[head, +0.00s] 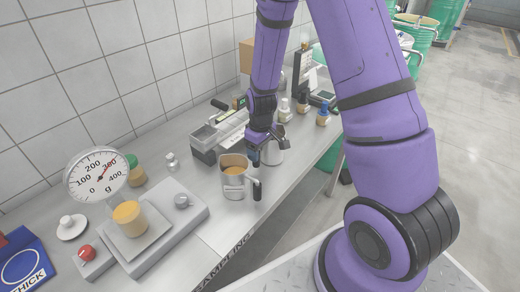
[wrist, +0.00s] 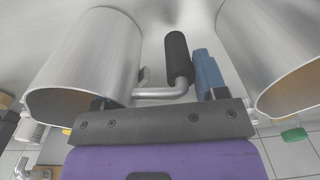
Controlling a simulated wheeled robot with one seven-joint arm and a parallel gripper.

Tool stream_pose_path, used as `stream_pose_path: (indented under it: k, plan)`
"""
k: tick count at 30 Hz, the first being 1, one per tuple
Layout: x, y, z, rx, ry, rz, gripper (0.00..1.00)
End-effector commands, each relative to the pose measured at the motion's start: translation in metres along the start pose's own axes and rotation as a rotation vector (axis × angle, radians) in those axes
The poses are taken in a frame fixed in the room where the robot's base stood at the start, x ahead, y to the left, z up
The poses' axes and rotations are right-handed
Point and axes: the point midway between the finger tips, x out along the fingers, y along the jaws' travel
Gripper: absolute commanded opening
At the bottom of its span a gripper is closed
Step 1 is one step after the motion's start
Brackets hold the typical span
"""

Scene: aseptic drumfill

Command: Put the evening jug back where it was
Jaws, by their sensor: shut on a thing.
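Two steel jugs show. One metal jug (head: 273,153) is partly hidden behind my gripper (head: 262,146) in the head view. It shows large on the left of the wrist view (wrist: 88,65), its black handle grip (wrist: 178,58) between my fingers. My gripper is shut on this handle; its blue finger (wrist: 209,75) lies beside the grip. I cannot tell whether this jug touches the bench. The second jug (head: 231,185) stands upright to the left with orange-brown contents and a black handle; it also shows at the wrist view's right (wrist: 265,50). No evening marking is readable on either.
A scale with a round dial (head: 98,173) and a platform (head: 165,232) holding an orange-filled cup (head: 129,217) stands at the left. A grey tray device (head: 206,138) is behind the jugs. Several small bottles (head: 303,103) stand farther right. The bench's front edge is close by.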

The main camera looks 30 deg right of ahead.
Motion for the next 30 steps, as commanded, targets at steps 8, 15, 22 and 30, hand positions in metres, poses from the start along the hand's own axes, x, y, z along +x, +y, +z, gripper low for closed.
stream_pose_path:
  k: [8, 15, 22, 30]
  plan:
    - [0.003, 0.000, 0.000, 0.000, 0.000, 0.000, 0.72]
    - [0.002, 0.000, 0.000, 0.000, 0.000, 0.000, 0.91]
    - [-0.003, 0.000, -0.001, 0.000, 0.002, 0.001, 0.91]
    - [-0.042, 0.000, -0.001, -0.001, 0.005, 0.002, 0.91]
